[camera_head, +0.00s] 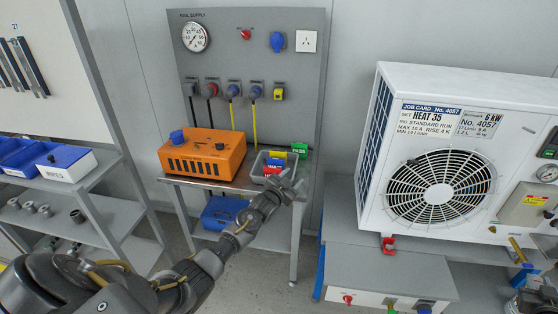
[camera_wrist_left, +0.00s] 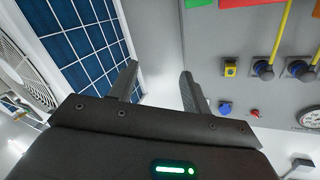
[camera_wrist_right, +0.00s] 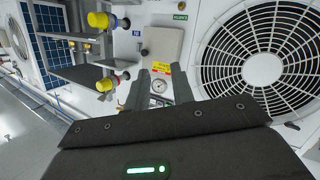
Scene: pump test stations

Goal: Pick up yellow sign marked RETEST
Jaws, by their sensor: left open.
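A small yellow piece (camera_head: 278,154) stands in the grey tray (camera_head: 258,166) on the steel cart, among red and blue pieces. Its lettering is too small to read. A green PASS sign (camera_head: 300,150) stands at the tray's right. My left gripper (camera_head: 293,183) is in front of the tray's right side, nearer to the camera, partly covering that side. In its wrist view the left gripper (camera_wrist_left: 158,72) is open and empty. My right gripper (camera_wrist_right: 160,72) is open and empty in its own wrist view, facing the panel side of the white unit.
An orange box (camera_head: 203,153) sits left of the tray. The gauge panel (camera_head: 245,65) with hoses rises behind the cart. The white heat pump unit (camera_head: 440,85) stands on a grey bench to the right. Shelves (camera_head: 110,210) with bins are at left.

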